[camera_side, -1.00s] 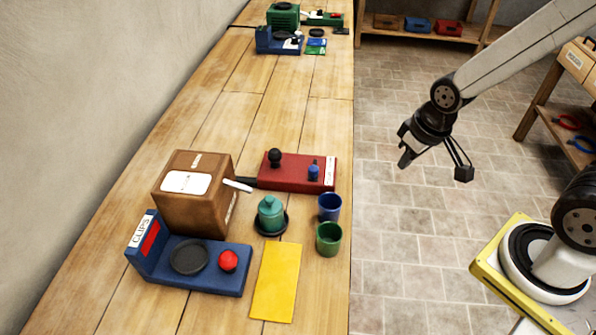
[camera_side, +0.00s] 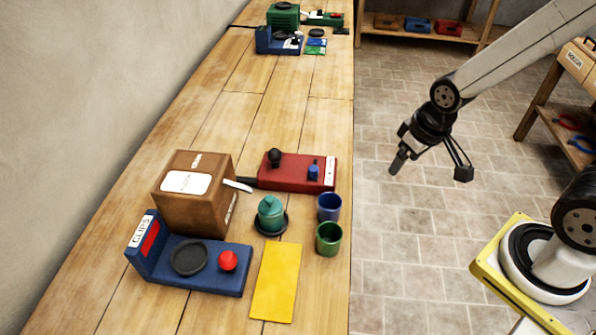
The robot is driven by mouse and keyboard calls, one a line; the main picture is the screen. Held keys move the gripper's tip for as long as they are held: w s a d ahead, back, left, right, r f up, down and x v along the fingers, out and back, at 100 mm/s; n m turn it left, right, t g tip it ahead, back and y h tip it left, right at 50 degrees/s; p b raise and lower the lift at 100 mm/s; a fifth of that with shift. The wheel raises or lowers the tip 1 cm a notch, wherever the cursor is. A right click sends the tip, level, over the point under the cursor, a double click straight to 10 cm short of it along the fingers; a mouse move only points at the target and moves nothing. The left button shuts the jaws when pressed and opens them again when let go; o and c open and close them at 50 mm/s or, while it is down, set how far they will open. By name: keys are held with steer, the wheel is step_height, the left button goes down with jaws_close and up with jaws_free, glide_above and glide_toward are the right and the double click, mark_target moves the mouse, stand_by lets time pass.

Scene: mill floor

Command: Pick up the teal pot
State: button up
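The teal pot (camera_side: 271,215) is a small lidded pot with a knob on top. It stands upright on a dark round saucer (camera_side: 283,230) on the wooden bench, between the brown box and two cups. My gripper (camera_side: 430,172) hangs over the tiled floor, to the right of the bench and clear of the pot. Its fingers are spread wide apart and nothing is between them.
A blue cup (camera_side: 329,207) and a green cup (camera_side: 329,238) stand right of the pot, by the bench edge. A brown box (camera_side: 186,215) is at left, a red case (camera_side: 297,172) behind, a yellow sheet (camera_side: 276,283) and blue clips stand (camera_side: 205,279) in front.

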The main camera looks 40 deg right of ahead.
steer(key=shift+o, duration=0.7)
steer(key=m+g+y, duration=0.3)
steer(key=m+y, duration=0.2)
steer(key=m, duration=1.1)
glide_above(270, 207)
steer(key=w+d, duration=0.1)
steer(key=d, duration=0.3)
step_height(270, 207, down, 6)
steer(key=shift+h, duration=0.3)
steer(key=shift+a+x, duration=0.2)
steer(key=shift+x, duration=1.75)
steer(key=shift+a+x, duration=0.2)
steer(key=shift+x, duration=1.75)
steer(key=shift+s+r, duration=0.1)
steer(key=shift+r, duration=0.1)
steer(key=shift+c, duration=0.2)
